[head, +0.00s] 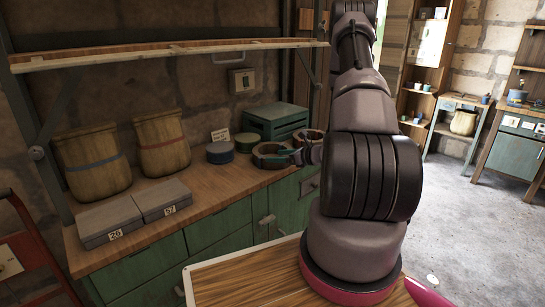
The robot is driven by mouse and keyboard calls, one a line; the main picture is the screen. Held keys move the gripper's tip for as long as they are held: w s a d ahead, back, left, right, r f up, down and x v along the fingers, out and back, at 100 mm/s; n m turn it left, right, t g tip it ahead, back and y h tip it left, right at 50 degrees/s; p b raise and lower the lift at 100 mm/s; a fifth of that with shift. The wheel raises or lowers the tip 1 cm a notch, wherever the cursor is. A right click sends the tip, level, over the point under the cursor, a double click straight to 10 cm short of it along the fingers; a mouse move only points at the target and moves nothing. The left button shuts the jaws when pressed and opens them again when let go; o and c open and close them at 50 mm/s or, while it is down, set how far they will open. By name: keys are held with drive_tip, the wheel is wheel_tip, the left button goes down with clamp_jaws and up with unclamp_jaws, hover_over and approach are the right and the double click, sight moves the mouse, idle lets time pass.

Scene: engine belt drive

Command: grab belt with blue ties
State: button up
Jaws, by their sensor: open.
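Two dark ring-shaped things, which look like coiled belts or round bowls, lie on the wooden counter. The farther ring (311,134) has a brownish rim and is partly behind my arm. No blue ties can be made out for certain on either. My gripper (291,157) shows small just left of my arm, open, at the right side of the nearer ring. Whether it touches the ring cannot be told. My arm hides the rest of the wrist.
The counter (190,181) also holds two sacks (92,163), one blue-banded and one red-banded, two grey boxes (109,219) marked 26 and 57, round tins (220,153) and a green crate (275,121). A shelf (170,50) overhangs it. Open floor (455,205) lies right.

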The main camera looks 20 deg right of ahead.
sight(263, 156)
drive_tip(key=x, duration=0.8)
drive_tip(key=shift+f, duration=0.15)
clamp_jaws()
